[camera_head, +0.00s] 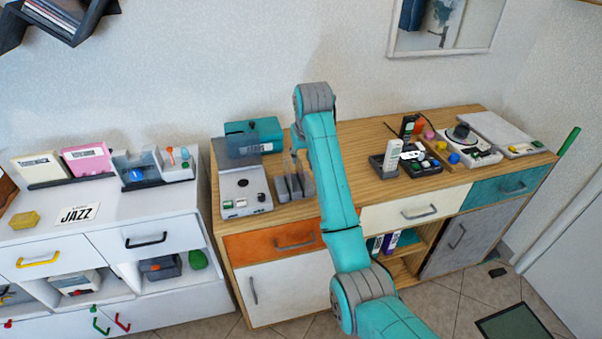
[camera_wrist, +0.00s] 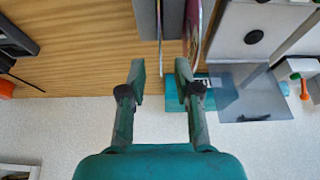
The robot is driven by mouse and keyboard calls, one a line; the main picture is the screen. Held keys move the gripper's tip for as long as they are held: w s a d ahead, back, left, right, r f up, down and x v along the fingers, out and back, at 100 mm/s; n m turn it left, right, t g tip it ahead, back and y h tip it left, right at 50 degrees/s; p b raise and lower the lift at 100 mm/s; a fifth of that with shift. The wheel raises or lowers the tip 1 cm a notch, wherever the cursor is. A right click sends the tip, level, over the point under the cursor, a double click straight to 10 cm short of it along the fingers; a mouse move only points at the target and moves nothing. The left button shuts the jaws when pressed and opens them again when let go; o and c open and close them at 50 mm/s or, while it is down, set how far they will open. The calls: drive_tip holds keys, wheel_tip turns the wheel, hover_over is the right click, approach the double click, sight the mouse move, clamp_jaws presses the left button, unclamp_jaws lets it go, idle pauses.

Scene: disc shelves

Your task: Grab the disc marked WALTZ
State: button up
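My gripper (camera_wrist: 160,72) is open and empty in the wrist view, with its two teal fingers apart. Just past the fingertips stands a grey slotted rack (camera_wrist: 146,20) on the wooden top. A thin disc (camera_wrist: 193,28), seen nearly edge-on, stands beside the right fingertip, apart from it. No WALTZ marking is readable, so I cannot tell which disc it is. In the head view the grey rack (camera_head: 294,189) stands on the wooden cabinet, right of a white player, and my arm hangs just over it. My gripper is hard to make out there.
The white player (camera_head: 246,191) with a raised clear lid is close left of the rack. A teal box (camera_head: 255,132) stands behind. A JAZZ card (camera_head: 77,214) lies on the white cabinet. Small devices (camera_head: 412,157) crowd the right; wooden top between is free.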

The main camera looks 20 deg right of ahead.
sight(299, 167)
drive_tip(key=shift+w+x, duration=0.15)
drive_tip(key=shift+x, duration=1.7)
drive_tip(key=shift+w+x, duration=0.1)
drive_tip(key=shift+x, duration=1.75)
drive_tip(key=shift+r, duration=0.1)
clamp_jaws()
